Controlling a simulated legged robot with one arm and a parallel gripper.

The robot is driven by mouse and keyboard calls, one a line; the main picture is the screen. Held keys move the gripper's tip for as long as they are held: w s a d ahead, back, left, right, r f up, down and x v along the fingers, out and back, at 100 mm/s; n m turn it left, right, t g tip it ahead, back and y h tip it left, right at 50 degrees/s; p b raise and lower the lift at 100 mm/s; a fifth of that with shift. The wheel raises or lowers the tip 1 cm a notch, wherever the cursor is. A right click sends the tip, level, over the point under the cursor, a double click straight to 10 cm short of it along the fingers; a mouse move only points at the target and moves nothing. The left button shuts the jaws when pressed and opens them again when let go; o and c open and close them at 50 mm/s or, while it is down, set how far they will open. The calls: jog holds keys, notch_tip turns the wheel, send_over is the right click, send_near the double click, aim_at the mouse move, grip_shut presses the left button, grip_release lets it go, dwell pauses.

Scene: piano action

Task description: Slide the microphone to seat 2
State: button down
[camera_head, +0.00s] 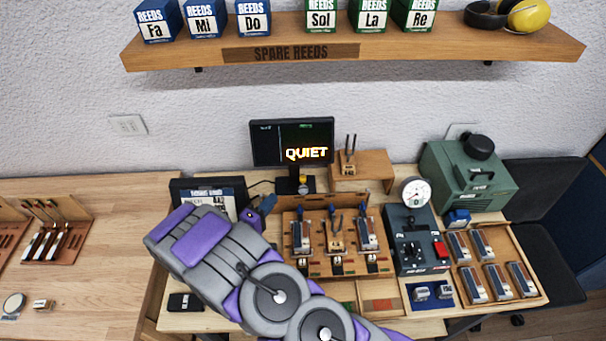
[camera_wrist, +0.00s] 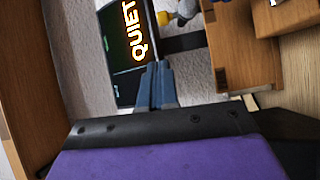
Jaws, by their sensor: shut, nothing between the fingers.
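A small piece with a yellow top (camera_head: 303,181) stands at the foot of the monitor, just behind the wooden rack (camera_head: 318,265); it looks like the microphone, but it is too small to be sure. In the wrist view its yellow part (camera_wrist: 164,18) shows at the top, beyond my fingertips. My gripper (camera_head: 268,202) is shut and empty, left of the rack and left of this piece, not touching it. Its blue fingers (camera_wrist: 158,75) are together in the wrist view. The rack has three stations side by side; no seat number is readable.
The monitor (camera_head: 292,143) reads QUIET behind the rack. A dark framed panel (camera_head: 207,187) stands left, partly behind my arm. A wooden block with a tool (camera_head: 360,170), a gauge box (camera_head: 410,240) and a reed tray (camera_head: 530,265) lie right. A shelf (camera_head: 400,50) hangs above.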

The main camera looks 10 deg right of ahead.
aim_at(303, 186)
jog(key=f+b+x, duration=0.1)
jog(key=x, duration=0.7)
jog(key=shift+w+g, duration=0.25)
jog(key=shift+g, duration=0.05)
jog(key=shift+d+f+m, duration=0.1)
jog(key=shift+d+m, duration=0.2)
jog(key=shift+d, duration=1.3)
